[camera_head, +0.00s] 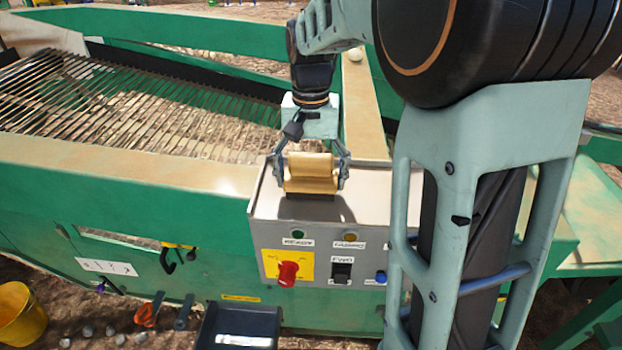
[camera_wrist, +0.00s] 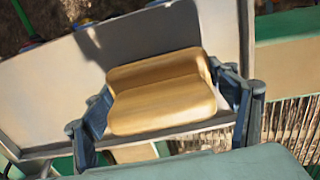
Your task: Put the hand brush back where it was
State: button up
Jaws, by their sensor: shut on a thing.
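The hand brush (camera_head: 311,166) has a tan wooden-looking block with a dark strip under its front edge. My gripper (camera_head: 312,181) is shut on it, one finger at each short end. The brush is over the grey top of the control box (camera_head: 375,196); I cannot tell whether it touches. In the wrist view the brush (camera_wrist: 162,88) fills the middle between the two fingers, and its shadow falls on the box top (camera_wrist: 60,95). The underside of the brush is hidden.
The box front has a red rotary switch (camera_head: 288,273), buttons and labels. A slatted conveyor (camera_head: 150,110) with green side walls lies at the left. Below are a black tray (camera_head: 238,325), a yellow bucket (camera_head: 20,312), and an orange-handled tool (camera_head: 148,311). My arm hides the right side.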

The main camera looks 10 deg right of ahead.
jog(key=shift+f, duration=0.15)
jog(key=o, duration=1)
notch_tip(320, 180, up, 12)
jog(key=shift+r+p, duration=0.2)
jog(key=shift+p, duration=0.2)
